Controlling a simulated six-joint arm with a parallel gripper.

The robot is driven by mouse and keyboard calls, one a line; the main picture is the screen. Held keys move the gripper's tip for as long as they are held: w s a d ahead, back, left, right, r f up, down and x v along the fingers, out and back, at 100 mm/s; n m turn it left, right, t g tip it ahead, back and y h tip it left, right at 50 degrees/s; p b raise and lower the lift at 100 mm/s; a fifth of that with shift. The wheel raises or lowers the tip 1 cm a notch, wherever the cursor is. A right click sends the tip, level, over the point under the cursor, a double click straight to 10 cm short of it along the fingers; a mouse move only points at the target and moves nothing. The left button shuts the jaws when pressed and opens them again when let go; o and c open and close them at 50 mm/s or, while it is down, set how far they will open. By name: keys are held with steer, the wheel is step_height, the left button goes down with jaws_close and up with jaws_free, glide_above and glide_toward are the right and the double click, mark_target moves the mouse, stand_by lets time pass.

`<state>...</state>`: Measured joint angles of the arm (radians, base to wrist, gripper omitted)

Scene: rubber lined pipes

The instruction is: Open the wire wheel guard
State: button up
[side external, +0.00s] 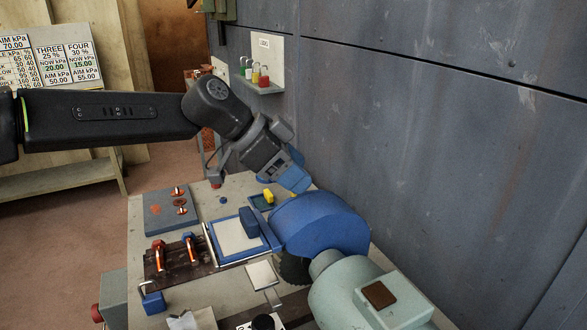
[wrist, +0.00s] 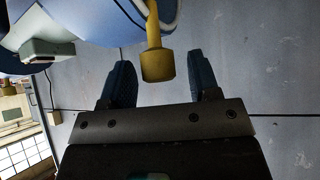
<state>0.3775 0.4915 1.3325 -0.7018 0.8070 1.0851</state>
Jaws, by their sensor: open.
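The wire wheel guard is the big blue rounded cover (side external: 322,225) on the bench beside the grey wall. A dark wheel (side external: 294,270) shows partly under its lower left edge. A yellow handle (side external: 268,196) stands at the guard's far left side. In the wrist view, the handle (wrist: 158,62) is a yellow stem with a wider end, near the blue guard surface (wrist: 85,14). My gripper (side external: 292,180) is open, just above the guard's far end. In the wrist view its fingertips (wrist: 160,78) lie on either side of the handle's end, with gaps visible; depth is unclear.
A pale green motor housing (side external: 365,290) adjoins the wheel. A blue-framed tray (side external: 238,238), a board with orange-handled parts (side external: 174,258) and a blue-grey plate (side external: 172,211) sit left of the guard. The wall (side external: 430,130) is close on the right. A small shelf (side external: 262,86) holds coloured items.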

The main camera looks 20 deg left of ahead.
steer(key=shift+c, duration=0.5)
jaws_close()
steer(key=w+m+g, duration=0.1)
steer(key=m, duration=0.1)
steer(key=w+a+m+g, duration=0.1)
steer(key=w+m+g, duration=0.1)
steer(key=w+a+m+g+h, duration=0.1)
steer(key=w, duration=0.1)
steer(key=shift+w+a+r+m, duration=0.15)
steer(key=shift+w+m, duration=0.1)
steer(key=shift+m, duration=0.15)
stand_by(0.3)
steer(key=shift+a+g, duration=0.1)
steer(key=shift+g, duration=0.2)
stand_by(0.4)
steer(key=shift+o, duration=0.5)
jaws_free()
steer(key=shift+a, duration=0.1)
